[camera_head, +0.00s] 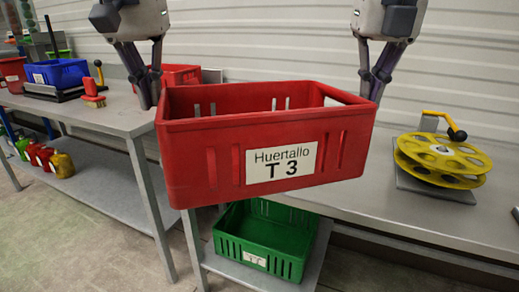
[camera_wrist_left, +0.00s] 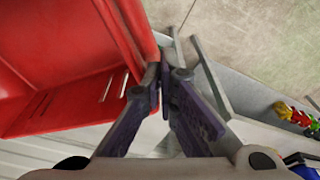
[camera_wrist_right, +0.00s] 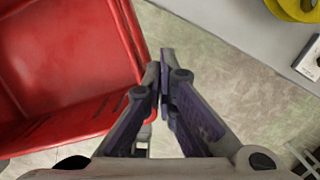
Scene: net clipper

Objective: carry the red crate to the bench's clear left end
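The red crate (camera_head: 215,160), with a white label reading "Huertallo T 3", is empty as far as I can see and roughly level. It appears held up off the surface, in front of the gap between two grey benches. My left gripper (camera_head: 147,100) is shut on its left rim, and the crate wall also shows in the left wrist view (camera_wrist_left: 60,45). My right gripper (camera_head: 373,95) is shut on its right rim, also seen in the right wrist view (camera_wrist_right: 160,75). The crate hides part of the bench behind it. The left bench top (camera_head: 110,118) is bare near its right end.
A yellow reel (camera_head: 440,160) sits on the right bench (camera_head: 400,215). A green crate (camera_head: 262,235) stands on a low shelf below. A blue crate (camera_head: 62,72), a red brush (camera_head: 93,93) and other crates occupy the left bench. Another red crate (camera_head: 183,73) is behind.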

